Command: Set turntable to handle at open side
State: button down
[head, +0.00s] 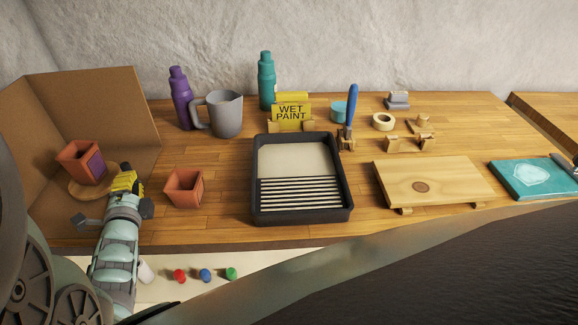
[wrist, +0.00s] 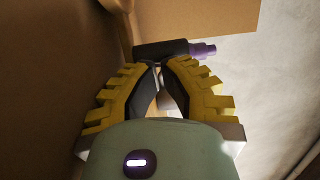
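The turntable (head: 88,188) is a round wooden disc at the left, in front of the folded cardboard screen (head: 85,105).
A second terracotta pot (head: 184,188) stands close to my gripper's right. A black paint tray (head: 345,205), a grey jug (head: 222,115) and a purple bottle (head: 181,98) stand farther off. The cardboard walls close off the back and left of the turntable.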

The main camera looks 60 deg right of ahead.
jog(key=shift+w+d, duration=0.2)
jog(key=shift+d, duration=0.15)
jog(key=shift+f, duration=0.1)
jog(key=b, duration=0.1)
jog(key=d+b, duration=0.1)
jog(key=shift+w+f+b, duration=0.25)
jog(key=shift+w+b, duration=0.05)
jog(key=shift+b, duration=0.05)
jog(key=shift+w+d+r+n+t+y+b, duration=0.15)
jog(key=shift+w+r+n+t+y+b, duration=0.1)
jog(key=shift+n+t+y+b, duration=0.3)
jog(key=shift+r, duration=0.1)
